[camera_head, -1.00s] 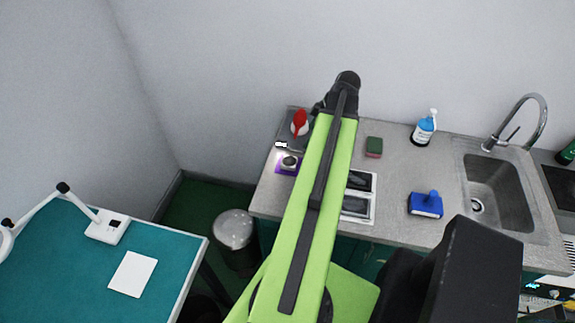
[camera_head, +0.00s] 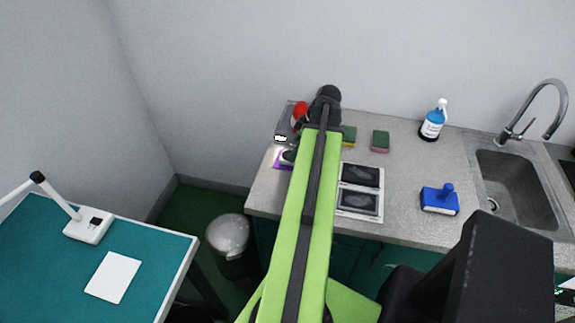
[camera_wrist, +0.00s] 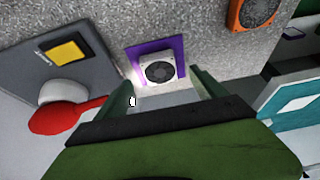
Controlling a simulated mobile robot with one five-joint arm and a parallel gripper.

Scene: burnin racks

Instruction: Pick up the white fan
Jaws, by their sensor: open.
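The white fan (camera_wrist: 160,68) is a small square fan with a dark round middle. It lies on a purple mat (camera_wrist: 133,53) on the grey counter. In the head view the fan (camera_head: 288,156) shows at the counter's left end, partly covered by my arm. My gripper (camera_wrist: 162,82) is open in the wrist view, its two green fingers apart and empty. The fan appears between and beyond the fingertips; I see no contact. In the head view the fingers are hidden behind my arm.
An orange fan (camera_wrist: 254,10) lies to the right of the mat in the wrist view. A grey device (camera_wrist: 62,50) with a red-and-white object (camera_wrist: 62,112) stands at left.

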